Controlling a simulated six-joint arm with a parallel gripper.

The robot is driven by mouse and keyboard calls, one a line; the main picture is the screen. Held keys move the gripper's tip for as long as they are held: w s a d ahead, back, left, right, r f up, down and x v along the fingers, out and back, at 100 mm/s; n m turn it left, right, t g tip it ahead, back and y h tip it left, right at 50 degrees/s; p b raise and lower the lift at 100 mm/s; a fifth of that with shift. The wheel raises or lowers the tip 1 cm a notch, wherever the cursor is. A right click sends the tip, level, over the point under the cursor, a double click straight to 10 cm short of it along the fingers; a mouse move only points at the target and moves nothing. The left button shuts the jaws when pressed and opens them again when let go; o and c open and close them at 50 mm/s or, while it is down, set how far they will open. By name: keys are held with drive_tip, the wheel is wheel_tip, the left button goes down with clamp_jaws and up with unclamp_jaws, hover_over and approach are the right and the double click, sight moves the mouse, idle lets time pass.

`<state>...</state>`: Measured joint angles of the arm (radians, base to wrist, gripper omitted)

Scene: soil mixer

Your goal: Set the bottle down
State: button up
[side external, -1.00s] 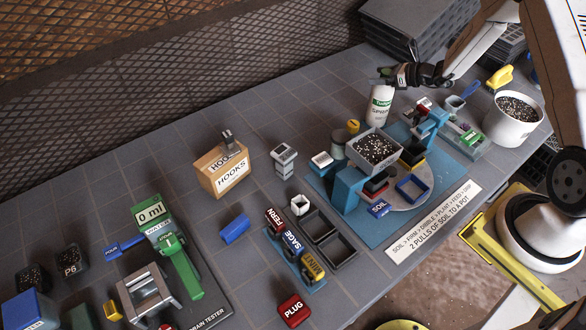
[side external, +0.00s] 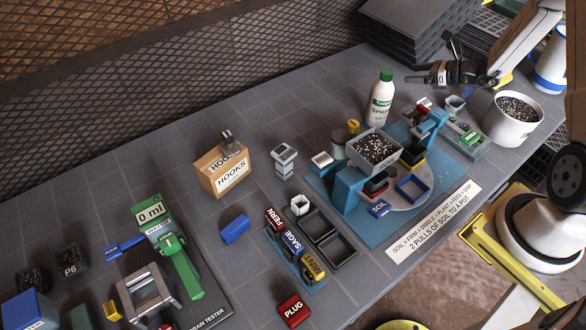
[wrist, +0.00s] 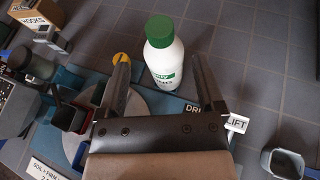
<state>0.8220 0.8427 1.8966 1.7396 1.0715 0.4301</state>
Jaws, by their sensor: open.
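The bottle (side external: 380,102) is white with a green cap and a green label. It stands upright on the grey tabletop, behind the soil hopper in the side view. My gripper (side external: 424,76) is open and empty, to the right of the bottle and apart from it. In the wrist view the bottle (wrist: 164,58) stands ahead, between the lines of the two spread fingers. The fingers do not visibly touch it.
The soil hopper (side external: 375,147) on its blue base (side external: 453,176) stands just in front of the bottle. A white pot of soil (side external: 513,128) is to the right, and dark stacked trays (side external: 405,35) lie behind. The tabletop left of the bottle is clear.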

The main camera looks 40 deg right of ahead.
drive_tip(key=shift+v, duration=0.9)
drive_tip(key=shift+a, duration=0.1)
drive_tip(key=s+a+r+n+g+h, duration=0.2)
drive_tip(key=s+a+n+g, duration=0.3)
drive_tip(key=a+n, duration=0.7)
drive_tip(key=s+a+r+n+g+h, duration=0.3)
drive_tip(key=s+a+n+g, duration=0.2)
drive_tip(key=n, duration=1.4)
drive_tip(key=s+a, duration=0.3)
drive_tip(key=a, duration=0.4)
drive_tip(key=shift+s+a+n, duration=0.3)
drive_tip(key=shift+s+a, duration=0.05)
drive_tip(key=shift+s, duration=0.05)
